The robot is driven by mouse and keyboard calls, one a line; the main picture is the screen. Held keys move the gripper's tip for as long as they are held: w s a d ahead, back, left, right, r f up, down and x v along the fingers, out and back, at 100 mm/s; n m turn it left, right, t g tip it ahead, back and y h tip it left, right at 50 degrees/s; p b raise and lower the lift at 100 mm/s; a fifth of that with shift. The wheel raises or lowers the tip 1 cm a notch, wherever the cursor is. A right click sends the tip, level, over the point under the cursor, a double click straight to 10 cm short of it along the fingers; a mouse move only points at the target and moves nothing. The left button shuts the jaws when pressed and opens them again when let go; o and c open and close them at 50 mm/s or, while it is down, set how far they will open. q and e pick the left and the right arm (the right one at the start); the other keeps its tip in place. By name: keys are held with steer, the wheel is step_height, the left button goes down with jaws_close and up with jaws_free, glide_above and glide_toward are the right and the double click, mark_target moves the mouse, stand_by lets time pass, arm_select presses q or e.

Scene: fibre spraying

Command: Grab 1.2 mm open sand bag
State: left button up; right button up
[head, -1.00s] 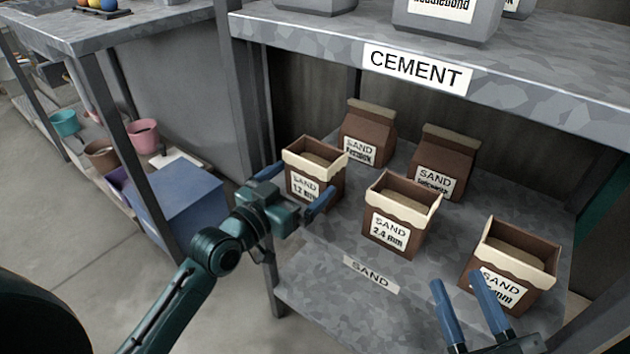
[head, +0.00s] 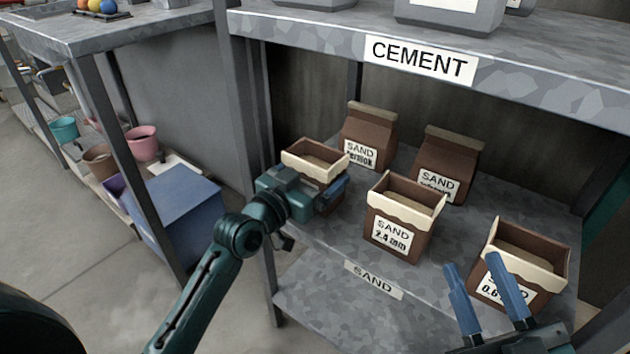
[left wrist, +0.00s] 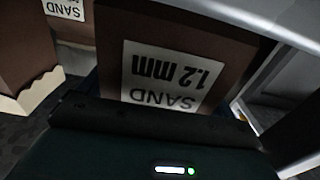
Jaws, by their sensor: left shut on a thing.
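The open 1.2 mm sand bag (head: 314,158) stands at the left end of the sand shelf (head: 330,290), brown with a cream rim. My left gripper (head: 325,190) is in front of it and shut on it, hiding most of its front and its label. In the left wrist view the bag (left wrist: 220,60) is right before the gripper, with its "SAND 1.2 mm" label upside down. My right gripper (head: 483,270) is open and empty, in front of the open 0.6 mm sand bag (head: 530,255) at the right.
An open 2.4 mm sand bag (head: 404,215) stands just right of the held bag. Two closed sand bags (head: 368,135) (head: 447,165) stand behind. The cement shelf (head: 540,85) hangs above. A shelf post (head: 252,130) is close on the left.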

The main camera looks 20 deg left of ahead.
arm_select(q)
steer(key=c, duration=0.6)
steer(key=shift+o, duration=0.2)
steer(key=shift+r, duration=0.15)
